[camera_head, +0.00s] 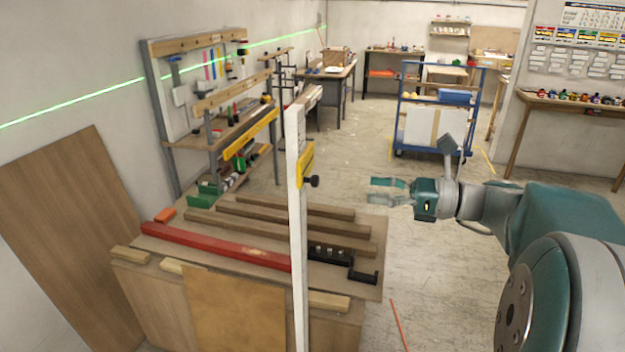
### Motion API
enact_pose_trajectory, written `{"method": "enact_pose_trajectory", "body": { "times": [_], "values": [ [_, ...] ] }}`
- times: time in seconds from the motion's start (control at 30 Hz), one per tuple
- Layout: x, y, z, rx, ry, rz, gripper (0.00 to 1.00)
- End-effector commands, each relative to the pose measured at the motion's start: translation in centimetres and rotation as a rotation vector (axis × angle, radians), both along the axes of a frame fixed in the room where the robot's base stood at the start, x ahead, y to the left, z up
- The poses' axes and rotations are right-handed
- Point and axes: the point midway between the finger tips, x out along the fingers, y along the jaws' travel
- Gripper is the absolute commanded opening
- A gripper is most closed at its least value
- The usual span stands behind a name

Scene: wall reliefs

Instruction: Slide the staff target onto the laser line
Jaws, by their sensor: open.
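A white upright staff (296,230) stands in the middle of the camera_head view, in front of the workbench. A yellow target (305,163) with a black knob (313,181) on its right side sits on the upper part of the staff. The green laser line (100,92) runs along the left wall, rising toward the right; I see no green line on the target. My gripper (387,191) is open and empty, to the right of the knob and slightly lower in the picture, with its fingers pointing left. It appears apart from the target.
A workbench (150,248) with a red beam (215,245), wooden bars and a black bracket (362,276) stands around the staff's lower part. A tool rack (165,125) stands behind left. A blue cart (405,110) stands beyond my gripper. Open floor (440,270) lies right of the bench.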

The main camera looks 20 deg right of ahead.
Motion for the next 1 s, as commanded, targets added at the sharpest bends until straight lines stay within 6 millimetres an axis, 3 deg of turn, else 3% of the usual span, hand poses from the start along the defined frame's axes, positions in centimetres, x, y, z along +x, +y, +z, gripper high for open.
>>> {"method": "enact_pose_trajectory", "body": {
  "times": [0.53,0.7,0.97,1.0],
  "values": [
    [4.4,8.0,0.0,-0.005,-0.001,0.006,0.64],
    [5.1,9.1,-0.1,-0.007,0.000,0.003,0.64],
    [5.2,9.2,0.0,-0.006,-0.001,0.002,0.64],
    [5.2,9.2,0.0,-0.006,-0.001,0.002,0.56]
  ]
}}
